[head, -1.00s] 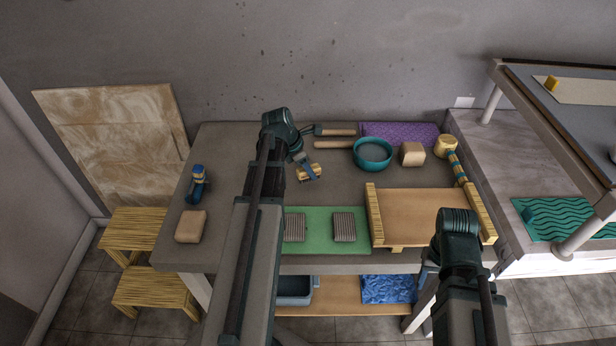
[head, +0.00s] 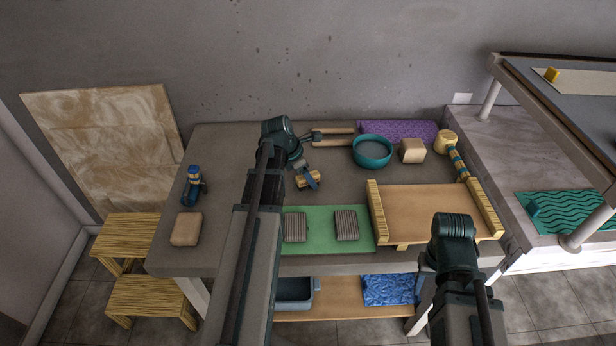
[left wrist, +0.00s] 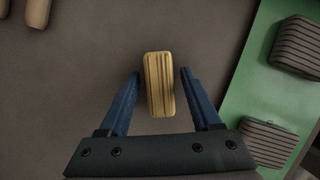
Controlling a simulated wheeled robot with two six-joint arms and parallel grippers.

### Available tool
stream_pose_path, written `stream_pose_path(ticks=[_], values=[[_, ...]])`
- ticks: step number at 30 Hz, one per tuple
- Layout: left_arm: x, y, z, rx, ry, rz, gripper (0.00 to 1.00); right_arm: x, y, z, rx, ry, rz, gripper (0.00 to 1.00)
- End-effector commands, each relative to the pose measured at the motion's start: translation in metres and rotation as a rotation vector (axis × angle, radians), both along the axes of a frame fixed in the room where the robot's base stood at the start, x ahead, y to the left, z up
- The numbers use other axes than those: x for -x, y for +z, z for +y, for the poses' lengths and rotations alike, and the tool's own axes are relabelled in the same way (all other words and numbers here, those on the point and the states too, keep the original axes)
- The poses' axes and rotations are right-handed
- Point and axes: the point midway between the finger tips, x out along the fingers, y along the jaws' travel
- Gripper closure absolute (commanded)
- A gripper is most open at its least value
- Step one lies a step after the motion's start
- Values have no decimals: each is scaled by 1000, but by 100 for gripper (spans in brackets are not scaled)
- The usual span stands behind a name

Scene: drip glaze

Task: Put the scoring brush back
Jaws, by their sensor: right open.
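A small ridged yellow wooden block, which looks like the scoring brush (left wrist: 159,85), lies on the grey table. In the head view the brush (head: 302,181) is partly covered by my left gripper (head: 309,176). In the left wrist view the blue fingers of my left gripper (left wrist: 160,73) are open, one on each side of the brush, with a gap on both sides. Any bristles underneath are hidden. My right gripper (head: 426,261) is at the table's front edge below the wooden board, mostly hidden by its own wrist.
A green mat (head: 321,239) with two grey ridged blocks lies right of the brush. Wooden-handled tools (head: 333,131), a teal bowl (head: 372,151) and a tan block (head: 412,151) are behind. A wooden board (head: 430,212) fills the right.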

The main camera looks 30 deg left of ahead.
Motion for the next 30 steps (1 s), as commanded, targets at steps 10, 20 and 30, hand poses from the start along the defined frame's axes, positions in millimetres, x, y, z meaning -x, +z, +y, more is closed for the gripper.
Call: stream_pose_path(ticks=[10,20,30], values=[[0,1,0,0,0,0,31,0,1,0,0,0,0,50],[6,24,4,0,1,0,31,0,24,0,0,0,0,50],[22,75,15,0,1,0,31,0,75,0,0,0,0,50]])
